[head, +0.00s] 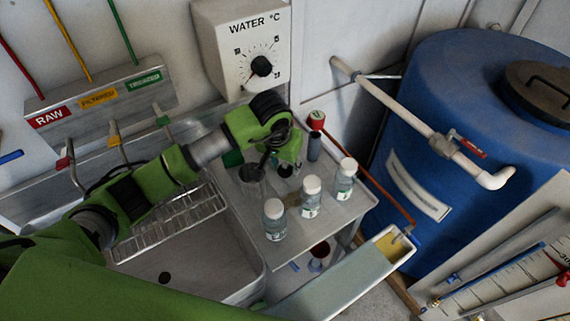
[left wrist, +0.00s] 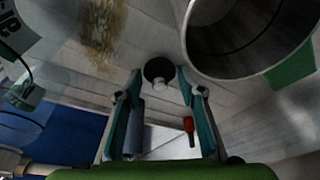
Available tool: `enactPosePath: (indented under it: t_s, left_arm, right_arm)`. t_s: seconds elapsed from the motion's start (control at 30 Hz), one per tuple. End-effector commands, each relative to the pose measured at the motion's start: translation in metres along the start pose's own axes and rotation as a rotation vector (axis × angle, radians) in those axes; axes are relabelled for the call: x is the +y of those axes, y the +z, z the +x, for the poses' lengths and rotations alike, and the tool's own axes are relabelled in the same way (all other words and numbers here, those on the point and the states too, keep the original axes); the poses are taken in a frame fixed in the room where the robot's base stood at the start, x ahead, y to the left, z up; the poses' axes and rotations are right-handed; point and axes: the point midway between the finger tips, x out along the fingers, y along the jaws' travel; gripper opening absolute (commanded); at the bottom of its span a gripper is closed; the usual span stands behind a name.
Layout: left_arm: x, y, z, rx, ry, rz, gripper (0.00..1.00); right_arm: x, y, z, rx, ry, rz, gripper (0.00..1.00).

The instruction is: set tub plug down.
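The tub plug (left wrist: 159,72), a black disc with a pale knob, lies on the shelf surface in the left wrist view. My left gripper (left wrist: 160,92) is open around the knob side of it. Its teal fingers stand apart, with a visible gap on each side of the plug. My right gripper is not in view.
Several lidded bottles (head: 311,195) stand on the shelf, just right of my gripper. The metal tub (head: 232,270) with a dark drain hole (head: 164,277) is at left. A blue tank (head: 425,130) stands at right.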

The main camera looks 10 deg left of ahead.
Motion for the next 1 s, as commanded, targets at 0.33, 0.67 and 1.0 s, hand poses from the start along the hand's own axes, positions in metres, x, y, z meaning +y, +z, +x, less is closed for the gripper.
enactPosePath:
  t_s: [0.33,0.67,1.0]
  left_arm:
    - [0.000,0.000,-0.001,0.000,0.001,0.000,0.47]
    - [-0.001,-0.003,-0.037,0.006,-0.002,0.003,0.47]
    - [0.000,-0.003,-0.106,0.004,-0.001,0.000,0.47]
  right_arm:
    - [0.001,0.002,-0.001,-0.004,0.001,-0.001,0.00]
    - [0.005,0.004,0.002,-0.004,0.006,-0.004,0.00]
    - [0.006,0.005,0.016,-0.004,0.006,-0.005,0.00]
